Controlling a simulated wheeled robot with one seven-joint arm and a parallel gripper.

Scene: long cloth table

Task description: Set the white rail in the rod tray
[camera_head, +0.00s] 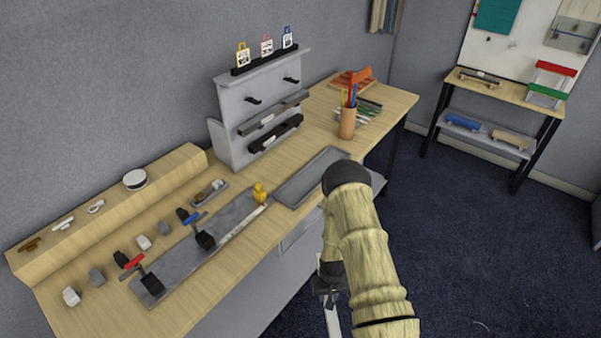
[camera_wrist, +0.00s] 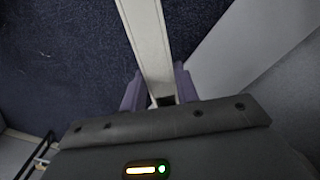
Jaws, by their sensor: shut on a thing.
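The white rail (camera_wrist: 148,40) is gripped between the purple-grey fingers of my gripper (camera_wrist: 160,90) and runs away toward the top of the wrist view. In the head view its pale lower part (camera_head: 333,319) shows below my gripper (camera_head: 327,292), in front of the table and over the dark floor. A long shallow grey tray (camera_head: 311,177), which looks like the rod tray, lies on the table up and left of my gripper. Its visible inside looks empty; my arm is close to its right end. The rail is apart from the tray.
A grey plate (camera_head: 184,262) with red- and blue-handled clamps and a yellow figure (camera_head: 260,193) lies left of the tray. A grey rack (camera_head: 240,100) with bars stands behind. A pen cup (camera_head: 347,123) stands beyond the tray. The table's front edge lies between rail and tray.

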